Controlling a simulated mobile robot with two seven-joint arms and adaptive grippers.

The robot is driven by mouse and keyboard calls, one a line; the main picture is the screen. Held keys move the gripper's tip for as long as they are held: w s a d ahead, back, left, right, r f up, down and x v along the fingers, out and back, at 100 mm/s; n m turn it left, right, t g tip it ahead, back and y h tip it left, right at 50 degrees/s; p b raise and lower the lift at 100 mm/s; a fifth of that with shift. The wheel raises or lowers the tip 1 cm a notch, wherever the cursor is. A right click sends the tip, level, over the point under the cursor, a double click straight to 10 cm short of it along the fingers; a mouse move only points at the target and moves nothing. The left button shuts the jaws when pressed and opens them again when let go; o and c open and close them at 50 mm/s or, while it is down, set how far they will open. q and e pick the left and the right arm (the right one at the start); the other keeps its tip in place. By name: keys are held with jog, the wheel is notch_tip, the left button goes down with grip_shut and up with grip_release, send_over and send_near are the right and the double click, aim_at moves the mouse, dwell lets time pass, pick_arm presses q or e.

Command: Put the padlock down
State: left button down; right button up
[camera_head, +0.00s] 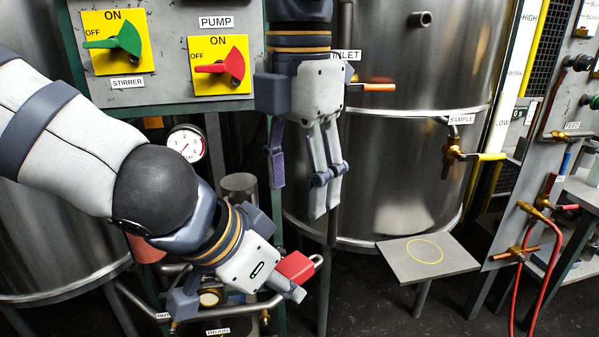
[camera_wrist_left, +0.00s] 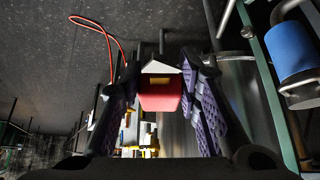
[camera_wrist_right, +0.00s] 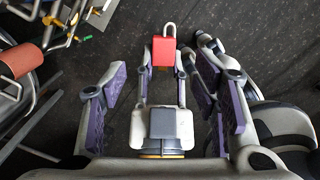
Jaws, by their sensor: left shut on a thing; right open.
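The red padlock (camera_head: 296,267) with its grey shackle is held at the fingertips of my left gripper (camera_head: 290,285), low in front of the tanks. In the left wrist view the red body (camera_wrist_left: 160,98) sits between the two purple-padded fingers. The right wrist view shows the padlock (camera_wrist_right: 164,53) from above, shackle pointing away. My left gripper is shut on it. My right gripper (camera_head: 303,193) hangs above and is open and empty. In the right wrist view its fingers (camera_wrist_right: 168,90) stand wide apart, with my left gripper seen beyond them.
A small grey shelf (camera_head: 405,268) with a yellow ring mark stands to the right of the padlock, its top bare. A large steel tank (camera_head: 400,180) stands behind. The switch panel (camera_head: 165,60) is at upper left. A red hose (camera_head: 548,270) hangs at right.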

aim_at(299, 255)
notch_tip(299, 255, down, 11)
jog(key=shift+f, duration=0.15)
jog(key=c, duration=1.2)
pick_arm(q)
jog(key=c, duration=1.1)
grip_release()
pick_arm(e)
jog(key=shift+c, duration=0.5)
